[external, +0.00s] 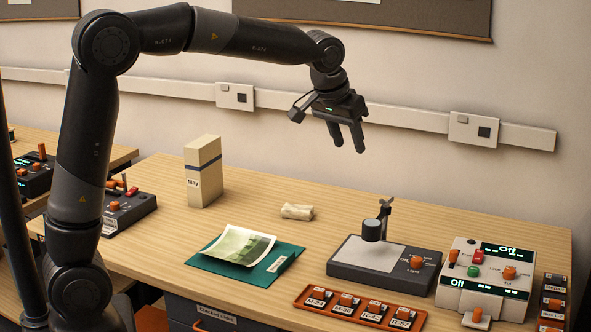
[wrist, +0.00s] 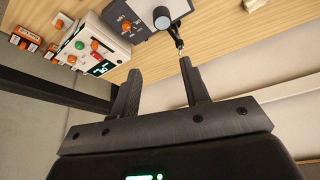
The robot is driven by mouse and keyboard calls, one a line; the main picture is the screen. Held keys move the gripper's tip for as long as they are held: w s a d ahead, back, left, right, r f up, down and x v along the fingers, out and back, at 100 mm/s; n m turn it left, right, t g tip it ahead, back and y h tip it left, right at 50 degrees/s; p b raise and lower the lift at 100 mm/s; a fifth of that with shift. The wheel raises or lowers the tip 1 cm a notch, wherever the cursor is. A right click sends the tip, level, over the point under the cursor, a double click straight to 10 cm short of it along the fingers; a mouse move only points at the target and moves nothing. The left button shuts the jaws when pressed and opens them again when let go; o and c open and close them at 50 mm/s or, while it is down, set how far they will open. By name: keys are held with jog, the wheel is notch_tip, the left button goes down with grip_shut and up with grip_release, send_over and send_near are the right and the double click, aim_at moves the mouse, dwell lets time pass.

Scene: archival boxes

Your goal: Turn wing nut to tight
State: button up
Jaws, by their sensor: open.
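A small dark wing nut (external: 386,202) appears to sit at the top of the short post on the light box (external: 345,268). The post carries a round magnifier head (external: 372,229). In the wrist view the dark post end (wrist: 179,43) shows just beyond my right finger's tip, too small to tell the nut's angle. The magnifier also shows there (wrist: 162,18). My gripper (external: 349,149) is open and empty, pointing down, above and to the left of the post in the external view. In the wrist view its two fingers (wrist: 159,67) are well apart, touching nothing.
A white control unit (external: 487,272) with orange knobs stands right of the light box. An orange tray (external: 345,316) lies in front. A green folder with a photo (external: 240,245), a rolled cloth (external: 297,212) and an upright box (external: 203,172) are to the left. The table behind is clear.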

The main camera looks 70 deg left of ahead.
jog(key=w+a+f, duration=0.1)
jog(key=w+a, duration=0.1)
jog(key=w+a+f+m, duration=0.1)
jog(key=w+a+f, duration=0.1)
jog(key=w, duration=0.1)
jog(key=w+a+f+m, duration=0.1)
jog(key=w+f, duration=0.1)
jog(key=shift+w+a+h, duration=0.2)
jog(key=shift+a+h, duration=0.2)
jog(key=c, duration=0.3)
jog(key=m, duration=0.3)
send_near(387, 202)
jog(key=shift+h, duration=0.4)
jog(key=x, duration=0.5)
jog(key=a+x, duration=0.1)
jog(key=x, duration=0.1)
jog(key=shift+w+f, duration=0.2)
jog(key=shift+w, duration=0.05)
grip_shut()
